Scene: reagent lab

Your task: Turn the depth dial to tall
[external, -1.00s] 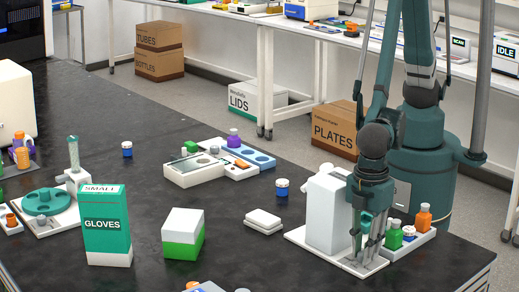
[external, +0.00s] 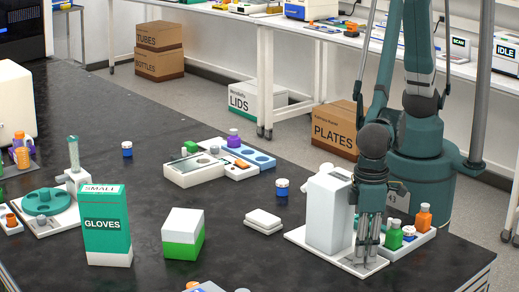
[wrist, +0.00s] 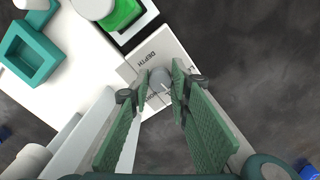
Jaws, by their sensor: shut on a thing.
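The grey depth dial (wrist: 159,80) sits on a white plate (wrist: 168,52) printed "DEPTH" in the wrist view. Other lettering around the dial is partly covered by my fingers; a piece ending in "LL" shows to its right. My gripper (wrist: 160,92) points down with its green ribbed fingers on both sides of the dial, shut on it. In the external view my gripper (external: 367,252) is low over the front of the white device base (external: 298,236), right of the upright white block (external: 326,212). The dial is hidden there behind the fingers. I cannot read which setting it points to.
A tray with a green bottle (external: 393,236) and an orange bottle (external: 423,217) stands close right of my gripper. In the wrist view a teal square holder (wrist: 30,52) lies upper left.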

